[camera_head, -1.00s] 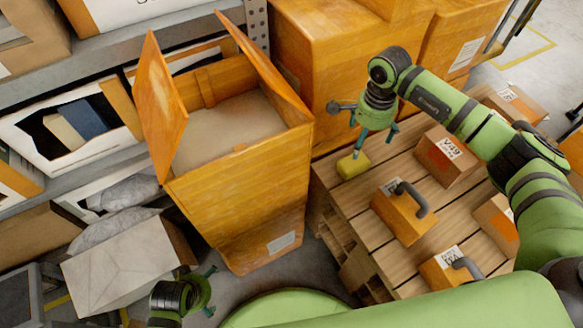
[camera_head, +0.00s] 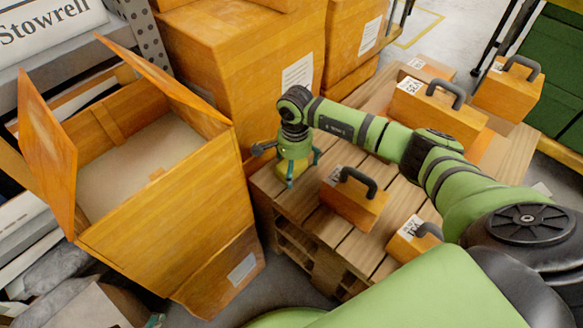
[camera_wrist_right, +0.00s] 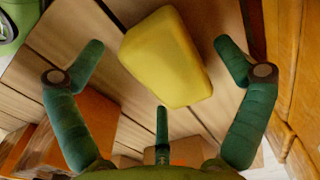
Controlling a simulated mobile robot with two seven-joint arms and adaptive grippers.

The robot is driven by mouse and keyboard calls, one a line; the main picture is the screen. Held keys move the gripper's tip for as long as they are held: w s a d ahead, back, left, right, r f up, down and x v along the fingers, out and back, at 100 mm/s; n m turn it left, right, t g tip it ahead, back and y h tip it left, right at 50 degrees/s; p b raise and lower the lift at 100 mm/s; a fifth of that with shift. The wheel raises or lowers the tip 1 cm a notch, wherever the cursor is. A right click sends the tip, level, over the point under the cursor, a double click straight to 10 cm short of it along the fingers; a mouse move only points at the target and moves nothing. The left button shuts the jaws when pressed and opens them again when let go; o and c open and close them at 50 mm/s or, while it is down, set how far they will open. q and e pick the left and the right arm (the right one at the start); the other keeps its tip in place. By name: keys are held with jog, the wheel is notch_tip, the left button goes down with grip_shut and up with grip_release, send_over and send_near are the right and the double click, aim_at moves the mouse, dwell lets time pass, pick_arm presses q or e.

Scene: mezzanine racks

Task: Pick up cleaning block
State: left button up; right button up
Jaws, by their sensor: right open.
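The yellow cleaning block (camera_head: 282,170) lies on the wooden pallet near its left corner, mostly hidden behind my right gripper in the head view. My right gripper (camera_head: 301,171) points down right over it. In the right wrist view the block (camera_wrist_right: 165,57) lies between the spread green fingers of the open gripper (camera_wrist_right: 160,75), with gaps on both sides. A teal sliver of my left gripper (camera_head: 155,320) shows at the bottom edge; its jaws are mostly out of frame.
Handled orange boxes (camera_head: 352,198) stand on the pallet (camera_head: 318,225) to the right of the block. A large open carton (camera_head: 180,230) stands left of the pallet, with tall closed cartons (camera_head: 240,60) behind. The carton side is close to the gripper.

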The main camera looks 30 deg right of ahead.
jog(key=c, duration=1.3)
